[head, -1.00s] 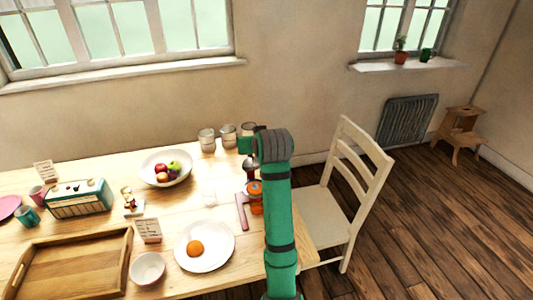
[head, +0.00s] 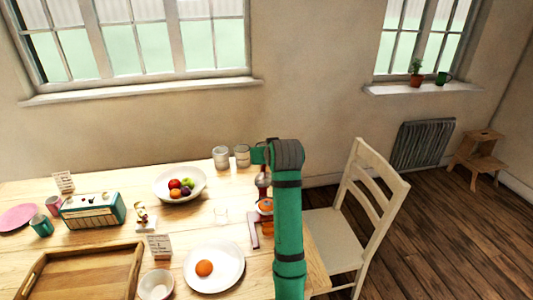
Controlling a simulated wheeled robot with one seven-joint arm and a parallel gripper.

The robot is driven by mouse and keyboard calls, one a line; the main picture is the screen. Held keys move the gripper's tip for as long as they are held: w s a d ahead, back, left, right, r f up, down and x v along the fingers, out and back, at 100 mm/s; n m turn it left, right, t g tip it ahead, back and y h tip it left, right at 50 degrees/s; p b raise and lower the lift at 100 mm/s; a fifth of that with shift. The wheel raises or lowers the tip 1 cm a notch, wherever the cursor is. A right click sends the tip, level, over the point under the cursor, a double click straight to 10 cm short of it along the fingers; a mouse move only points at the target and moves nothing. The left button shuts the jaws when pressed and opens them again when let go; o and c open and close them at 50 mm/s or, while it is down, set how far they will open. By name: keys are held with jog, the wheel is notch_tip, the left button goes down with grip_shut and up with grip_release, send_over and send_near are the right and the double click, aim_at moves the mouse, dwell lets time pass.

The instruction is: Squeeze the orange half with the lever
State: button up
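An orange-topped juicer (head: 265,206) stands near the table's right end, partly hidden behind my green arm. The orange at its top looks like the orange half, though it is small. A reddish bar (head: 253,230), which looks like the lever, lies in front of it and to its left. My gripper (head: 263,182) shows only as a small dark and pale shape just above the juicer; its fingers are too small and too covered to read, and I cannot tell whether it touches anything. A round orange piece (head: 204,268) lies on a white plate (head: 228,277) in front.
A clear glass (head: 220,214) stands left of the juicer. A fruit bowl (head: 165,183), metal tins (head: 221,157), a radio (head: 93,210), a wooden tray (head: 80,275) and a small bowl (head: 156,285) share the table. A chair (head: 340,240) stands close on the right.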

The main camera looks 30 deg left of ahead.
dwell(0.5)
jog(key=o, duration=1.5)
jog(key=shift+f, duration=0.1)
jog(key=v, duration=1)
jog(key=shift+s+d+r, duration=0.15)
jog(key=shift+s+r, duration=0.1)
